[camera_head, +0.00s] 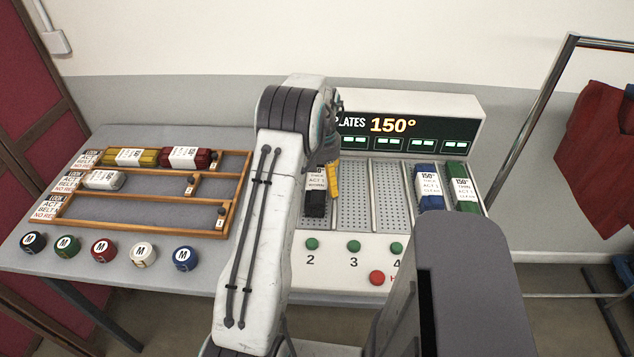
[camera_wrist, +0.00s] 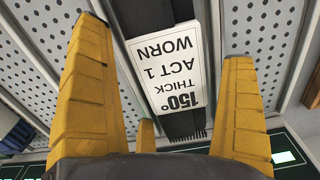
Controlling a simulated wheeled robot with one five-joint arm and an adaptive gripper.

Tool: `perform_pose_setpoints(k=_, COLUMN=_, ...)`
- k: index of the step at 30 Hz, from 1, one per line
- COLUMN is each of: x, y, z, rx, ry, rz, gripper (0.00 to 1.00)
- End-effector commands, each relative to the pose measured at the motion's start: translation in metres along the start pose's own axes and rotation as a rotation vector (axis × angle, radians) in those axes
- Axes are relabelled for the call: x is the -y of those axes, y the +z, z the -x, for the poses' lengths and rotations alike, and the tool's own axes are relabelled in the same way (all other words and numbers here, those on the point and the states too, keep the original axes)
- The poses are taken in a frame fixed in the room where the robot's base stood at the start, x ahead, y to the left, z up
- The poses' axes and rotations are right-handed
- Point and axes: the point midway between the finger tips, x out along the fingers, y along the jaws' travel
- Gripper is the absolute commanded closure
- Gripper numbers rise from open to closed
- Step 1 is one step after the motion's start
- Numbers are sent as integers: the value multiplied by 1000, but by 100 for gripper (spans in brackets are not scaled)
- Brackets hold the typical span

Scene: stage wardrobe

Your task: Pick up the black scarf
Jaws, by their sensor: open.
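The black scarf (camera_head: 315,207) lies lengthwise on the perforated plate by number 2, partly hidden by my arm. Its white label reads 150°, THICK, ACT 1, WORN. In the wrist view the scarf (camera_wrist: 182,126) runs between the two yellow fingers of my gripper (camera_wrist: 163,42), with its fringed end near the palm. The fingers are apart, one on each side of the scarf, and hold nothing. In the head view my gripper (camera_head: 333,178) is at the scarf's labelled part, mostly behind my arm. I cannot tell its exact height above the plate.
A blue scarf (camera_head: 423,174) and a green scarf (camera_head: 460,186) lie on plates to the right. The plate by number 3 (camera_head: 354,200) is bare. A lit display (camera_head: 410,132) stands behind. A wooden rack (camera_head: 160,211) with rolled scarves is at left. A red button (camera_head: 377,278) is in front.

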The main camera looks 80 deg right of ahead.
Motion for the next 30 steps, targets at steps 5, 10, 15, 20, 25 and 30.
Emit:
perform_pose_setpoints(k=5, x=0, y=0, z=-7, rx=0, ry=0, rz=0, gripper=0)
perform_pose_setpoints(k=10, x=0, y=0, z=-7, rx=0, ry=0, rz=0, gripper=0)
perform_pose_setpoints(k=15, x=0, y=0, z=-6, rx=0, ry=0, rz=0, gripper=13)
perform_pose_setpoints(k=20, x=0, y=0, z=-6, rx=0, ry=0, rz=0, gripper=27)
perform_pose_setpoints(k=25, x=0, y=0, z=-6, rx=0, ry=0, rz=0, gripper=42)
perform_pose_setpoints(k=30, x=0, y=0, z=-6, rx=0, ry=0, rz=0, gripper=57)
